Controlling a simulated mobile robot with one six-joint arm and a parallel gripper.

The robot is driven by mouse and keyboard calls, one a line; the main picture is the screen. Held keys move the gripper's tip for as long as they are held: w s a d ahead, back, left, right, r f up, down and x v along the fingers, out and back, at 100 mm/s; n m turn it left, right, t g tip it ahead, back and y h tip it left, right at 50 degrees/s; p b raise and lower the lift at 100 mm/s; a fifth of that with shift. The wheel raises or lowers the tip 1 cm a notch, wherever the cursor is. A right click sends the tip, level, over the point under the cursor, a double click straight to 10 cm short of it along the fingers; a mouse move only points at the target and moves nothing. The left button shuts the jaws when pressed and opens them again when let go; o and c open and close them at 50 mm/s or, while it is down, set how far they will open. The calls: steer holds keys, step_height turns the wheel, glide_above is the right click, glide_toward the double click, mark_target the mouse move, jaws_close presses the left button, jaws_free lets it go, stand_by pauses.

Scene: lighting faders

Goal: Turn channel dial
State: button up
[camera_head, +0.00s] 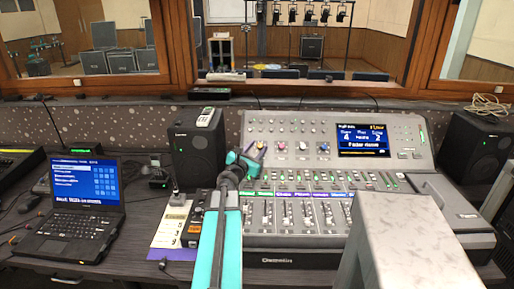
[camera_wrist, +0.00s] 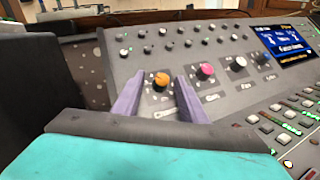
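The mixing console (camera_head: 257,222) has a row of dials on its raised back panel. An orange-capped dial (camera_wrist: 162,80) is at the left of the row, with a pink-capped dial (camera_wrist: 205,71) and a white-capped dial (camera_wrist: 238,63) to its right. My gripper (camera_wrist: 160,92) is open, one purple finger on each side of the orange-capped dial in the wrist view. A gap shows between the dial and each finger; I cannot tell how deep the fingers reach. In the head view my gripper (camera_head: 248,158) is at the panel's left, just below this dial.
The console screen (camera_head: 362,140) is lit at the panel's right. Small knobs line the panel above the dials, and faders (camera_head: 307,213) lie in front. A black speaker (camera_head: 197,150) and an open laptop (camera_head: 82,205) stand to the left.

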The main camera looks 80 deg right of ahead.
steer(key=shift+a, duration=0.1)
steer(key=shift+b+v, duration=0.45)
steer(key=shift+v, duration=2.35)
steer(key=shift+a+r+p, duration=0.1)
steer(key=shift+r+p, duration=0.05)
steer(key=shift+p, duration=0.5)
steer(key=p+v, duration=0.2)
steer(key=p, duration=0.2)
steer(key=shift+a+p, duration=0.15)
steer(key=shift+p, duration=0.85)
steer(key=a+p, duration=0.1)
steer(key=p, duration=0.3)
steer(key=shift+w+p, duration=0.15)
steer(key=shift+p, duration=0.25)
steer(key=p+v, duration=0.1)
steer(key=p, duration=0.3)
steer(key=shift+w+a+p, duration=0.1)
steer(key=shift+a+p, duration=0.2)
steer(key=shift+p, duration=0.1)
steer(key=shift+p+v, duration=1.35)
steer(key=shift+v, duration=0.1)
